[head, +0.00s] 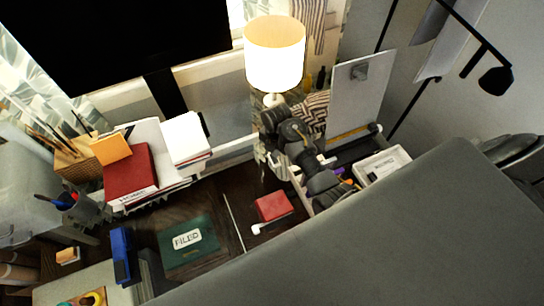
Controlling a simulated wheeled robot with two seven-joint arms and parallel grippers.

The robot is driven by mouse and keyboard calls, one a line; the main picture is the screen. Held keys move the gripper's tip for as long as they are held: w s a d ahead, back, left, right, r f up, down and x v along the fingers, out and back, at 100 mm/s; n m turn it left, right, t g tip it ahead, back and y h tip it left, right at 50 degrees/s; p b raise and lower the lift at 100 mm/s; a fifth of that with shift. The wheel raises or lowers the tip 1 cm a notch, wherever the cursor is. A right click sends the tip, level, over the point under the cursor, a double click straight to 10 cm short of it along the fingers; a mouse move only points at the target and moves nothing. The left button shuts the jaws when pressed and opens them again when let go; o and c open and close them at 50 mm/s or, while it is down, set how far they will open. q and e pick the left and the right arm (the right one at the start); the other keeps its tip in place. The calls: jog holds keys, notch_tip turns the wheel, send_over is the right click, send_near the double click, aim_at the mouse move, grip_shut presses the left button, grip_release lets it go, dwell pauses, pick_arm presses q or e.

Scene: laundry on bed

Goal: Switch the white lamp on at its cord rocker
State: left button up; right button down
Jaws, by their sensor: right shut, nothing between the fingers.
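The white lamp (274,55) stands at the back of the desk, and its shade glows bright. Its lower part is largely hidden behind my right arm. My right gripper (263,158) is shut and empty, pointing down beside the lamp's foot at the back of the desk. I cannot make out the cord rocker for certain. A small white piece (257,229) lies by a red box in front of the gripper, but I cannot tell what it is. My left gripper is not in view.
A red box (273,206) and a green "FILED" box (188,246) lie on the dark desk (214,200). Books (130,175) and a white stack (185,138) stand left. A clipboard (360,95) and a white tray (383,165) are right. A black screen (110,40) is behind.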

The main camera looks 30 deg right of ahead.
aim_at(275, 161)
jog(key=shift+r, duration=1.65)
